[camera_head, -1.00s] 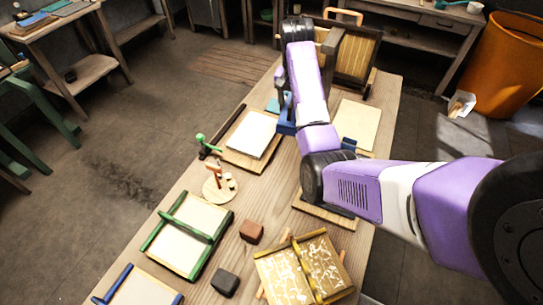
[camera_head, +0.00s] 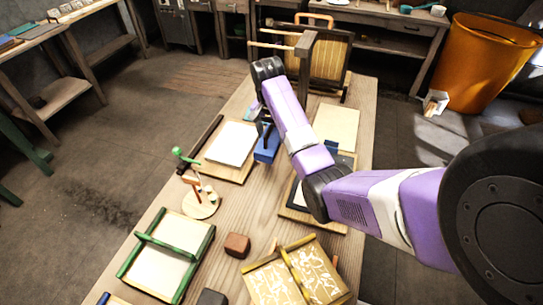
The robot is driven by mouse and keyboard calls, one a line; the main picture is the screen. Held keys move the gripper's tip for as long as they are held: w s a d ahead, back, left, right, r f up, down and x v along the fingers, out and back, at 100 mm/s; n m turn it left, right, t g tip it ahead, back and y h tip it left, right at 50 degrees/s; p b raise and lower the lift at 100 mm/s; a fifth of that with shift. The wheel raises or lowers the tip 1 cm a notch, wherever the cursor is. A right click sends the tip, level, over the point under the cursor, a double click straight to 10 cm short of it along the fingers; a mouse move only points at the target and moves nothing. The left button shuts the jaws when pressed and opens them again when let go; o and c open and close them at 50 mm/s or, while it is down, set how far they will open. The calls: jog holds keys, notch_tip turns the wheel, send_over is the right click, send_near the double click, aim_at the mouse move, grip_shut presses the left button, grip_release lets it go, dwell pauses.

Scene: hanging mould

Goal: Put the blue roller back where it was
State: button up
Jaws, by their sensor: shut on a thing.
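The blue roller (camera_head: 267,146) shows as a blue block-like shape under the end of my arm, just right of a white sheet on a board. My gripper (camera_head: 265,122) points down above it and is shut on it. The fingers are small, dark and partly hidden by my wrist, so the grip itself is hard to make out. I cannot tell whether the roller touches the table. Another blue item (camera_head: 331,146) lies to the right, partly behind my forearm.
The wooden table (camera_head: 222,212) holds a white sheet (camera_head: 230,143), a pale sheet (camera_head: 337,127), a green-framed mould (camera_head: 165,262), a yellow-framed mould (camera_head: 294,276), a brown block (camera_head: 237,245) and a small round stand (camera_head: 202,205). A framed mould (camera_head: 321,65) stands at the far end.

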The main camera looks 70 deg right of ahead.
notch_tip(320, 180, down, 10)
jog(key=shift+r+p, duration=0.1)
jog(key=shift+p, duration=0.2)
jog(key=shift+f, duration=0.4)
jog(key=shift+s+a+f+b, duration=0.1)
jog(key=shift+f+b, duration=0.2)
jog(key=shift+f, duration=0.05)
grip_shut()
jog(key=o, duration=1.2)
grip_release()
jog(key=shift+f, duration=0.2)
jog(key=shift+o, duration=0.4)
jog(key=shift+r, duration=0.15)
jog(key=shift+r, duration=0.45)
jog(key=r, duration=0.8)
jog(key=a+r, duration=0.1)
jog(key=r, duration=0.3)
jog(key=shift+a+r+b, duration=0.1)
jog(key=shift+r+b, duration=0.15)
jog(key=shift+b, duration=0.15)
